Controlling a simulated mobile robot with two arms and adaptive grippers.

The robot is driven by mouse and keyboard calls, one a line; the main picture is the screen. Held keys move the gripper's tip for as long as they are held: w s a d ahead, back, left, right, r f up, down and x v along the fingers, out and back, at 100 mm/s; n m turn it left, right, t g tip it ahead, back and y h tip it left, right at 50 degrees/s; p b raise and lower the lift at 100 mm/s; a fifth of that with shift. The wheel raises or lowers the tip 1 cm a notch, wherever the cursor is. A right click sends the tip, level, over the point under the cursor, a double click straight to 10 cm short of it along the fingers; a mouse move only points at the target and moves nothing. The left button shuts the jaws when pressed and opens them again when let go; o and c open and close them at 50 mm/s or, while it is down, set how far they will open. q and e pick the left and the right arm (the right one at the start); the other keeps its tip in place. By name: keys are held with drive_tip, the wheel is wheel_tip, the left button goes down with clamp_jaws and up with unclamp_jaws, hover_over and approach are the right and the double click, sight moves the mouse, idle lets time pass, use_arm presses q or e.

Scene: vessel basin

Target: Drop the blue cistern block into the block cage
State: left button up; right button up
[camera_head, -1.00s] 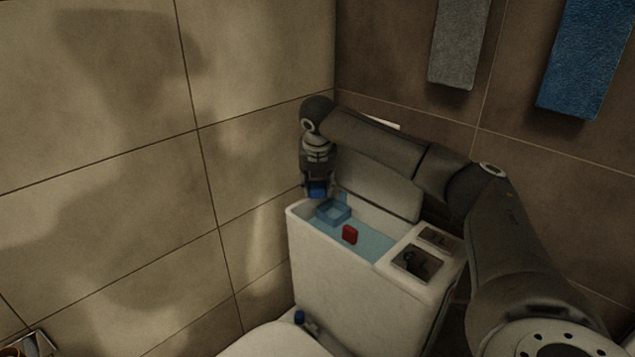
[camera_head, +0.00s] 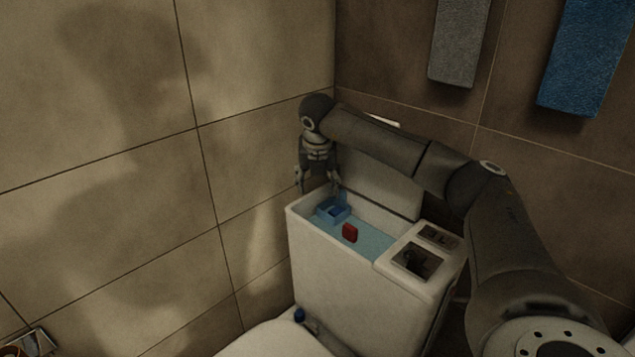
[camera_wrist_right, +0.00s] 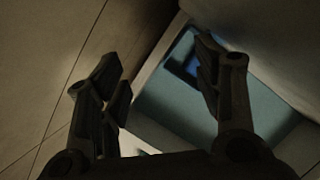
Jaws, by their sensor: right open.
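The blue cistern block (camera_head: 335,210) sits in the light-blue block cage (camera_head: 322,213), at the left end of the open cistern. In the right wrist view the block (camera_wrist_right: 193,66) is a dark blue patch, partly hidden by a finger. My right gripper (camera_head: 317,188) hangs above the cage, pointing down with its fingers spread wide and nothing between them. Its two fingers also frame the right wrist view (camera_wrist_right: 160,75). My left gripper is not in view.
A red block (camera_head: 350,233) is in the cistern, right of the cage. The white cistern (camera_head: 345,285) has a lid part with dark openings (camera_head: 414,260) at its right. Tiled walls (camera_head: 258,150) stand close behind and left. Grey and blue towels hang at upper right.

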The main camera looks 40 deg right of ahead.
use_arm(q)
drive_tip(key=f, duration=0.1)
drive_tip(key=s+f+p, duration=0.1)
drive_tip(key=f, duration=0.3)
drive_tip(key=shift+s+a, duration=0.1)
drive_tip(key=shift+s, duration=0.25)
use_arm(e)
drive_tip(key=v, duration=1.2)
drive_tip(key=shift+r, duration=0.25)
drive_tip(key=shift+w, duration=0.1)
